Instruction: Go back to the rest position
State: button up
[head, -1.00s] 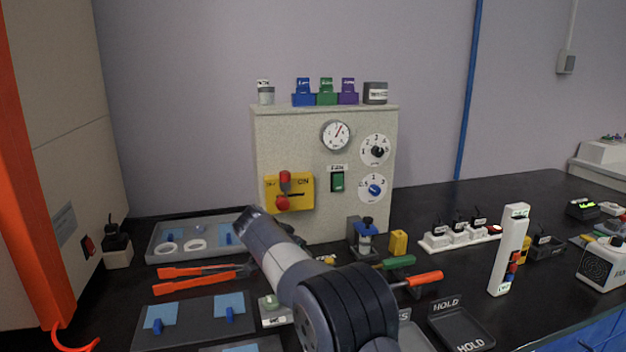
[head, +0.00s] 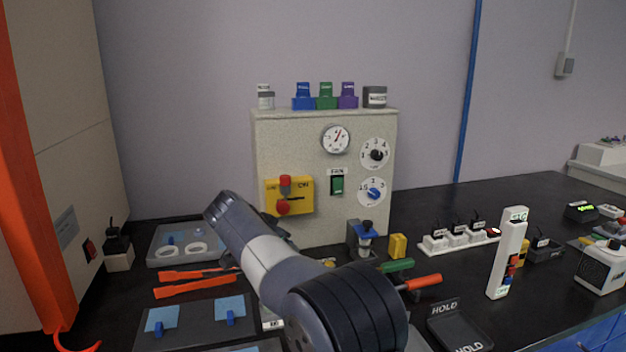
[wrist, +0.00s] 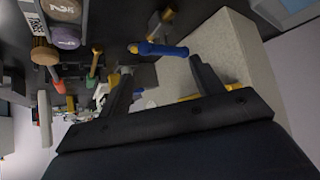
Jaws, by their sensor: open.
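My arm (head: 275,265) rises from the bottom of the head view and leans up and left in front of the grey speckled cabinet (head: 325,150). My gripper is hidden in the head view. In the wrist view my gripper (wrist: 160,70) has its two dark fingers spread wide apart, with nothing held between them. A blue-handled piece (wrist: 158,48) shows beyond the fingertips, and I cannot tell its distance. A pale block-like body, likely the cabinet (wrist: 235,50), fills the right behind one finger.
Orange tongs (head: 195,287), a grey tray (head: 165,258) and a dark mat with blue pads lie left of my arm. Red- and green-handled tools (head: 425,281), a HOLD tray (head: 445,325), a white power strip (head: 460,238) and an upright white block (head: 508,255) stand right.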

jog(key=x, duration=0.9)
jog(key=shift+w+f+b, duration=0.1)
jog(key=shift+f+b, duration=0.05)
jog(key=shift+b, duration=0.15)
jog(key=shift+d+n+y, duration=0.1)
jog(key=shift+n+y, duration=0.3)
jog(key=shift+n, duration=0.3)
jog(key=shift+d+r+n+t+y, duration=0.1)
jog(key=shift+n+t+y, duration=0.15)
jog(key=shift+n+y, duration=0.25)
jog(key=shift+r+n+t+y, duration=0.15)
jog(key=shift+n+t+y, duration=0.1)
jog(key=shift+n+y, duration=0.25)
jog(key=shift+w+d+n+y+p, duration=0.15)
jog(key=shift+n+y+p, duration=0.7)
jog(key=shift+n, duration=0.45)
jog(key=shift+f+n+y+p, duration=0.1)
jog(key=shift+n+y+p, duration=0.3)
jog(key=shift+n+y, duration=0.65)
jog(key=shift+w+d+f+n+y+b, duration=0.1)
jog(key=shift+n+y+b, duration=0.2)
jog(key=shift+n, duration=0.3)
jog(key=shift+d+n+y+b, duration=0.1)
jog(key=shift+n+y+b, duration=0.2)
jog(key=shift+n, duration=0.25)
